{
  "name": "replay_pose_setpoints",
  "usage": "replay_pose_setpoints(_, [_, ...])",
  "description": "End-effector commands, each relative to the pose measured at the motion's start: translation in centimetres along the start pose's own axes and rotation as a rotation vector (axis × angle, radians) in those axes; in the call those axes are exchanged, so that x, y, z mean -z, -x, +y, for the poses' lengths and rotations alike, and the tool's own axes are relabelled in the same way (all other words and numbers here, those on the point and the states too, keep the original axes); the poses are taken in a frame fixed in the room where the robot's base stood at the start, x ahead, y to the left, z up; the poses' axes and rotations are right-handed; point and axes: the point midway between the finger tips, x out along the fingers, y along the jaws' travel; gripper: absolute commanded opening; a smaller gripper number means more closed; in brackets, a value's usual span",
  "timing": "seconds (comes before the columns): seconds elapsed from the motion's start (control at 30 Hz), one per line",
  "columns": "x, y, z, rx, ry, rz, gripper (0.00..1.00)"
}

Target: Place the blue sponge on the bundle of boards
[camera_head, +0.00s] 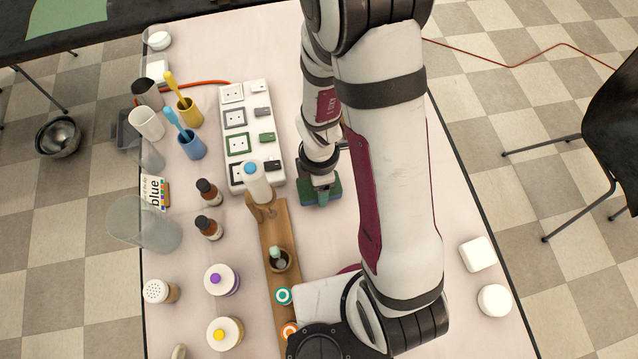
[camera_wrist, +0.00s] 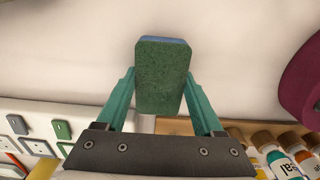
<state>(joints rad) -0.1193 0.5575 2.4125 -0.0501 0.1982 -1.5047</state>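The blue sponge (camera_wrist: 162,75) shows a dark green face with a blue layer at its far edge. My gripper (camera_wrist: 160,72) has a teal fingertip against each of its two sides and looks shut on it. In the head view the gripper (camera_head: 320,184) is above the sponge (camera_head: 321,197), right of the white socket board; part of the sponge is hidden under the gripper. I cannot tell whether it touches the table. A pale flat slab (camera_head: 322,298) at the front, partly behind my arm, may be the bundle of boards; I cannot be sure.
A socket board (camera_head: 262,87) and a long wooden stand (camera_head: 277,223) with bottles lie left of the sponge. Cups, jars and brown bottles fill the left side. A round purple thing (camera_wrist: 303,72) shows at the wrist view's right.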

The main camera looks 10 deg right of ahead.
Motion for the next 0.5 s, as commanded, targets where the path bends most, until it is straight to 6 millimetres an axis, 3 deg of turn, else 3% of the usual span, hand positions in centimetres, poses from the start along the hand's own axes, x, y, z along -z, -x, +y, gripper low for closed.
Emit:
replay_pose_setpoints(0.03, [0.00,0.01,0.00,0.000,0.000,0.000,0.48])
replay_pose_setpoints(0.27, [0.00,0.02,0.00,0.000,0.000,0.000,0.09])
replay_pose_setpoints(0.5, [0.01,0.48,0.08,-0.003,0.001,0.000,0.09])
